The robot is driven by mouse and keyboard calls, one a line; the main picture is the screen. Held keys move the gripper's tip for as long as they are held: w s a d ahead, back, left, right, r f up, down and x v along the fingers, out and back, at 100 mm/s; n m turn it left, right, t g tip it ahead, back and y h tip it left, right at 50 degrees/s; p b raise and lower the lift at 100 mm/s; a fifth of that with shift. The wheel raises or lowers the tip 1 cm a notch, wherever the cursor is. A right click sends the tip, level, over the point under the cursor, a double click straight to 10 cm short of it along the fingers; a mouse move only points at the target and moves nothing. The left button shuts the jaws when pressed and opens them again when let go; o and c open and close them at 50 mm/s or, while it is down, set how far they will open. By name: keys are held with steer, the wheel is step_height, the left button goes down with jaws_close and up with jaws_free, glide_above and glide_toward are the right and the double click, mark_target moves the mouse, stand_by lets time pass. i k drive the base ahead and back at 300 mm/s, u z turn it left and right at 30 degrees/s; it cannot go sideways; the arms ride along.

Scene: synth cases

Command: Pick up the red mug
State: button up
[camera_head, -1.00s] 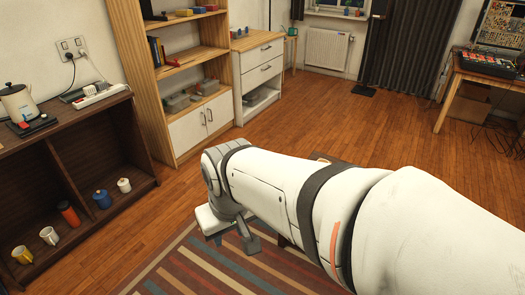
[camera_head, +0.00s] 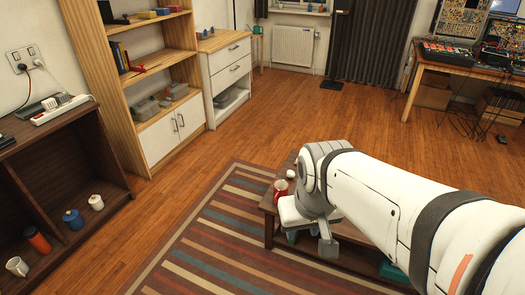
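A red mug (camera_head: 281,191) stands on a low dark wooden table (camera_head: 268,204), near its left end. My gripper (camera_head: 311,243) is just to the right of the mug in the picture and points down. Its fingers look spread apart with nothing between them. My arm and wrist cover much of the table. I cannot tell the exact gap between the gripper and the mug.
A small white item (camera_head: 290,174) is beside the mug. A striped rug (camera_head: 215,235) lies left of the table. The wooden floor beyond is clear.

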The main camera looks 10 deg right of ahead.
mark_target(281, 186)
steer(key=u, duration=0.05)
steer(key=i, duration=1.7)
steer(key=z, duration=0.1)
